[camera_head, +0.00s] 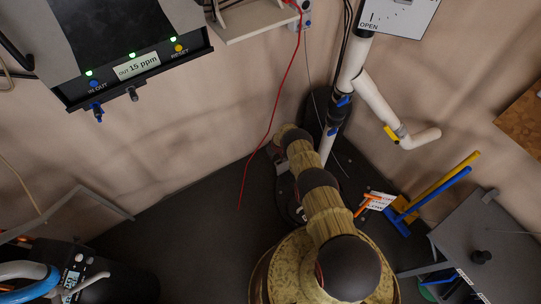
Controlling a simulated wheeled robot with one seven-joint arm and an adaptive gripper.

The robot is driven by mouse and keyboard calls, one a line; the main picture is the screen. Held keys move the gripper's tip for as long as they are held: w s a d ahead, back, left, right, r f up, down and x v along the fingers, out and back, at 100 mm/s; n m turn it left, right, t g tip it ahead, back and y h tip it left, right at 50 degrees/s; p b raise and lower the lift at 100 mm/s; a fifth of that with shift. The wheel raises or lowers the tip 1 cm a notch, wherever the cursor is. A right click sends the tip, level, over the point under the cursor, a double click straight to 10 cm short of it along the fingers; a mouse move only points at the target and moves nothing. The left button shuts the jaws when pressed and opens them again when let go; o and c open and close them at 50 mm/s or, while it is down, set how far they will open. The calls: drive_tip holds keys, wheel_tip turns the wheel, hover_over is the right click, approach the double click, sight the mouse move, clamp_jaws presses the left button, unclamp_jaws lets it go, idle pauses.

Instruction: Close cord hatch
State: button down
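I cannot tell for sure which part is the cord hatch. A flat dark grey panel (490,250) with a black knob lies at the lower right and may be its lid. Whether it is open or shut is not clear. My arm rises from the bottom centre and reaches away toward the wall corner, well to the left of this panel. Its far end is foreshortened, and no gripper fingers can be made out.
White pipes (373,99) with a yellow handle stand in the corner. A red cord (273,118) hangs left of them. Blue and yellow bars (432,195) lean near the panel. A ppm display unit (138,66) hangs upper left. Hoses and a gauge (75,270) are lower left.

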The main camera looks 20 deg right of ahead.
sight(282, 165)
drive_tip(key=shift+s+d+r, duration=0.1)
drive_tip(key=shift+s+r, duration=0.1)
drive_tip(key=shift+s, duration=0.45)
drive_tip(key=shift+s+d+r, duration=0.1)
drive_tip(key=shift+s+r, duration=0.1)
drive_tip(key=shift+s, duration=0.45)
drive_tip(key=shift+r, duration=0.1)
